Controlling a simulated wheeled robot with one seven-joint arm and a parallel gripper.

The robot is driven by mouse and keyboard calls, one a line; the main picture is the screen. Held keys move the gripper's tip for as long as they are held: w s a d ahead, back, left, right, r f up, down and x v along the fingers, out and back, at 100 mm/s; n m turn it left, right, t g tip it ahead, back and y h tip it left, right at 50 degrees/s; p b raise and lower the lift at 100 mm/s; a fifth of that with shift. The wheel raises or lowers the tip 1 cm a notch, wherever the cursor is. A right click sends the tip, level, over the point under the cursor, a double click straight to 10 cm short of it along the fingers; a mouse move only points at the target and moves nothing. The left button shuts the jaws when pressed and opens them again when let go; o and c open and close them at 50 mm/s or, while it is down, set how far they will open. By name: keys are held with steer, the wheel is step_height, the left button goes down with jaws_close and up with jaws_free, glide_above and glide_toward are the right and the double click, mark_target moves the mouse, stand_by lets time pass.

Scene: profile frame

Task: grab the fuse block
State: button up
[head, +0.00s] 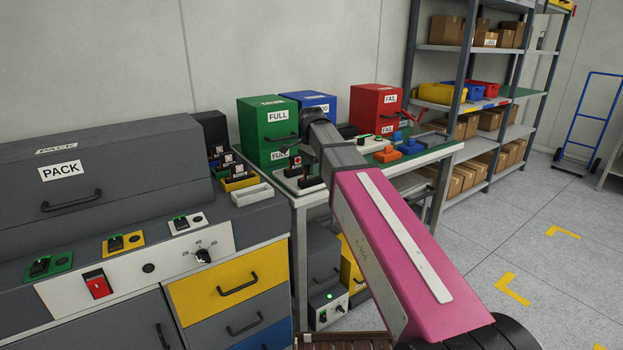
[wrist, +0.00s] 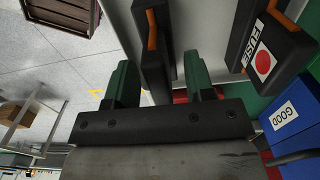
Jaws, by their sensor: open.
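In the wrist view, a dark block with a white label reading FUSE, a red disc and an orange strip (wrist: 262,58) is at the upper right, outside the right finger. My gripper (wrist: 160,64) is open, with two green fingers. A second dark upright piece with an orange strip (wrist: 153,45) shows between the fingers; I cannot tell whether they touch it. The fuse block is not clearly distinguishable there.
Green (head: 267,130), blue (head: 322,100) and red (head: 375,108) boxes stand at the back of the workbench. Orange (head: 388,155) and blue (head: 409,146) pieces lie to the right. A grey PACK cabinet (head: 100,200) stands at the left.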

steer(key=shift+f, duration=0.6)
jaws_close()
steer(key=shift+r, duration=0.2)
steer(key=shift+r, duration=0.65)
step_height(320, 180, up, 3)
steer(key=shift+f, duration=0.1)
steer(key=s+a+r, duration=0.6)
steer(key=s+a, duration=0.1)
steer(key=a, duration=0.1)
steer(key=shift+s+a+r, duration=0.3)
steer(key=shift+s+a, duration=0.05)
steer(key=shift+s, duration=0.05)
